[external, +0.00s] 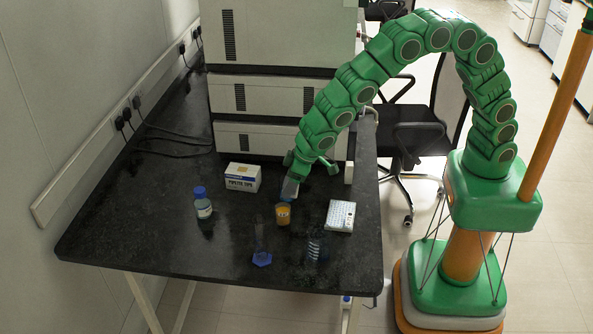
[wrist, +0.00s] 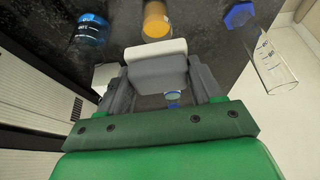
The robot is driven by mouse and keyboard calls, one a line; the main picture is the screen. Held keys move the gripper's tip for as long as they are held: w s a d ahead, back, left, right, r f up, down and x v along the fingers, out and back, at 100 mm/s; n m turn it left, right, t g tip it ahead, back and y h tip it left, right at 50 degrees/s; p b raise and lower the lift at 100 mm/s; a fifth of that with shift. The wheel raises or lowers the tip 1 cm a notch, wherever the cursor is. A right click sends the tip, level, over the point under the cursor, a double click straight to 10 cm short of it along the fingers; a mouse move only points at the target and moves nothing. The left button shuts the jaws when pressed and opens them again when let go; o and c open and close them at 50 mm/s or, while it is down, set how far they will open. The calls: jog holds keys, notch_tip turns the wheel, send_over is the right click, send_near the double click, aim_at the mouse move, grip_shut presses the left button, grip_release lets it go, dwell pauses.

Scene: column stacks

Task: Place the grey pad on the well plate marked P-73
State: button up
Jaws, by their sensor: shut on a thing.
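My gripper (external: 298,176) is shut on the grey pad (wrist: 158,72), which sits between its two dark fingers in the wrist view. In the external view the pad (external: 290,189) is a small light grey piece above the bench, just behind the orange jar. A white well plate (external: 341,216) lies on the bench to the right of the jar, to the right of and nearer the camera than my gripper. Its marking is too small to read. I cannot make out the plate in the wrist view.
The orange jar (external: 283,214) stands close to my gripper. A blue-capped bottle (external: 203,207) and a pipette-tip box (external: 241,178) are to the left. A clear cylinder with a blue base (external: 262,258) and a clear glass vessel (external: 317,247) stand in front. Grey instruments (external: 262,138) stand behind.

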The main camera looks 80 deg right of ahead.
jog(key=s+d+r+m+g+h, duration=0.1)
jog(key=s+d+m, duration=0.2)
jog(key=s+m, duration=0.5)
jog(key=s+d+r+m+g+h, duration=0.1)
jog(key=s+d+m+g+h, duration=0.2)
jog(key=s, duration=0.8)
jog(key=s+d+r+m, duration=0.1)
jog(key=s+d+m, duration=0.2)
jog(key=s+m, duration=0.55)
jog(key=n, duration=0.2)
send_over(341, 208)
jog(key=a, duration=0.1)
jog(key=f, duration=0.9)
jog(key=shift+s+a+f, duration=0.15)
jog(key=shift+s+f, duration=0.1)
jog(key=shift+s, duration=0.1)
jog(key=shift+w+a+f+h, duration=0.1)
jog(key=shift+w+f+h, duration=0.2)
jog(key=shift+f, duration=1.6)
jog(key=shift+f, duration=0.1)
jog(key=o, duration=1.1)
jog(key=shift+c, duration=0.2)
